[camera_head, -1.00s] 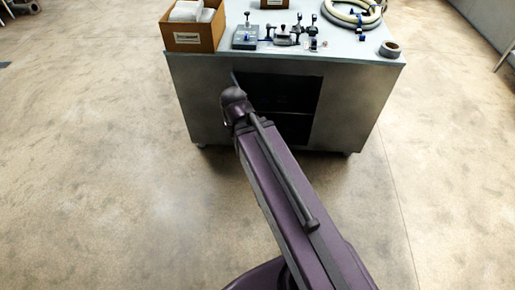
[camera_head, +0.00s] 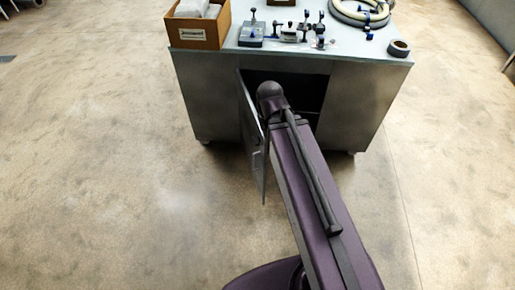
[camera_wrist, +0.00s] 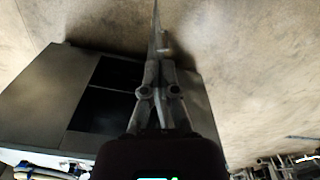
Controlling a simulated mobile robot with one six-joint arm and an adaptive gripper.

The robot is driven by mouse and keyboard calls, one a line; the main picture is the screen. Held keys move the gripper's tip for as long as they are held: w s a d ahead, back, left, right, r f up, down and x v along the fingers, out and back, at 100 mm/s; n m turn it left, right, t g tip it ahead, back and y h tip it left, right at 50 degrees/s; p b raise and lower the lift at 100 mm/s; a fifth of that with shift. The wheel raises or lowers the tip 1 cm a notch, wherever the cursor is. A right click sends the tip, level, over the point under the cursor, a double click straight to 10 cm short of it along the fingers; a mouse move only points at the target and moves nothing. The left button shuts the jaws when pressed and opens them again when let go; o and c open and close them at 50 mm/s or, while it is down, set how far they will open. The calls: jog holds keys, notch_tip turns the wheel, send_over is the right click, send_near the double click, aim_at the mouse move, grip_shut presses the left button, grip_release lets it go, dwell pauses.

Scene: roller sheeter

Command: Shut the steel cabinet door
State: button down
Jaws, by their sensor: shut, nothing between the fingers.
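The grey steel cabinet door (camera_head: 254,140) stands open, hinged at the left edge of the cabinet's dark opening, and sticks out toward me. I see it nearly edge-on, with a small latch or handle low on its face. In the wrist view the door (camera_wrist: 156,22) shows as a thin upright strip just beyond my fingertips. My gripper (camera_wrist: 158,62) is shut and empty, close to the door; I cannot tell whether it touches. In the head view my arm hides the gripper and part of the opening.
The steel cabinet (camera_head: 362,105) carries a cardboard box (camera_head: 199,28), lever devices (camera_head: 289,32), a coiled hose (camera_head: 359,10) and a tape roll (camera_head: 398,47). Its dark opening (camera_wrist: 103,95) lies left of my fingers in the wrist view. The concrete floor (camera_head: 100,170) around is clear.

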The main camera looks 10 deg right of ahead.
jog(key=w+a+f+n+h+b, duration=0.4)
jog(key=w+f+n+b, duration=0.4)
jog(key=b, duration=0.5)
jog(key=w+a+f+n+h+b, duration=0.5)
jog(key=w+a+f+n+b, duration=0.2)
jog(key=f+n+b, duration=0.3)
jog(key=shift+w+f+n+t+b, duration=0.3)
jog(key=shift+w+f+n+b, duration=0.1)
jog(key=shift+f+b, duration=1.1)
jog(key=b, duration=0.7)
send_near(261, 150)
jog(key=f+x, duration=0.1)
jog(key=x, duration=0.3)
jog(key=shift+s+d+r, duration=0.1)
jog(key=shift+s+d, duration=0.05)
jog(key=shift+d, duration=0.3)
jog(key=shift+s+d, duration=0.15)
jog(key=shift+d, duration=0.3)
